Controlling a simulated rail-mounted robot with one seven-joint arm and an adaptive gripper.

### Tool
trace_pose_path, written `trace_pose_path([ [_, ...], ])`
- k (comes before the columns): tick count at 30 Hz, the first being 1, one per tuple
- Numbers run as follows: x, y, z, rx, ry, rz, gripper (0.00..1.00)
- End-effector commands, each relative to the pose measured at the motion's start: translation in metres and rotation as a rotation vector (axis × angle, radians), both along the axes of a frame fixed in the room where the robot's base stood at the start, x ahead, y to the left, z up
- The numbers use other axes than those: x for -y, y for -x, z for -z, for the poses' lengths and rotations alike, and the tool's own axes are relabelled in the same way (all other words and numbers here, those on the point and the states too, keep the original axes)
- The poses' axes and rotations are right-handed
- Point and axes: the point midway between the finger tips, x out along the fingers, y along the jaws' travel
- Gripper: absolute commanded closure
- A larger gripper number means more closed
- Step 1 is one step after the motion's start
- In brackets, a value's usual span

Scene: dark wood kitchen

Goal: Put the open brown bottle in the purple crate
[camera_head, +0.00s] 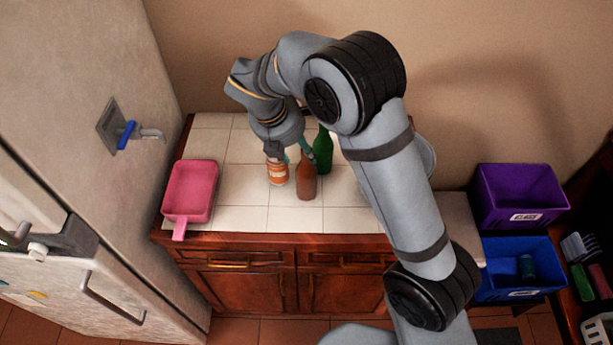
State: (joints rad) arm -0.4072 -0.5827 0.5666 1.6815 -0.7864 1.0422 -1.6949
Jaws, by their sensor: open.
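My gripper (290,153) is open and points down just behind and to the left of the bottle's neck. I cannot tell whether a finger touches the bottle. The purple crate (483,212) stands at the right, beyond my arm, and looks empty apart from a white label on its front.
An orange-labelled can (278,174) stands close left of the bottle, and a green bottle (323,152) close behind right. A pink pan (188,190) lies at the counter's left. A blue crate (510,293) holding a dark can (526,267) stands before the purple crate.

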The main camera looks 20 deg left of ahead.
Motion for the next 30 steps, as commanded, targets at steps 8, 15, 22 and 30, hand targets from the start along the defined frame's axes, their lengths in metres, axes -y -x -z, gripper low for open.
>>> trace_pose_path([
  [8,0.010,-0.017,0.033,-0.002,0.002,0.002,0.53],
  [15,0.010,-0.020,0.040,0.001,-0.001,0.001,0.53],
  [22,0.010,-0.020,0.040,0.001,-0.001,0.001,0.62],
  [30,0.010,-0.020,0.040,0.000,0.000,0.001,0.78],
])
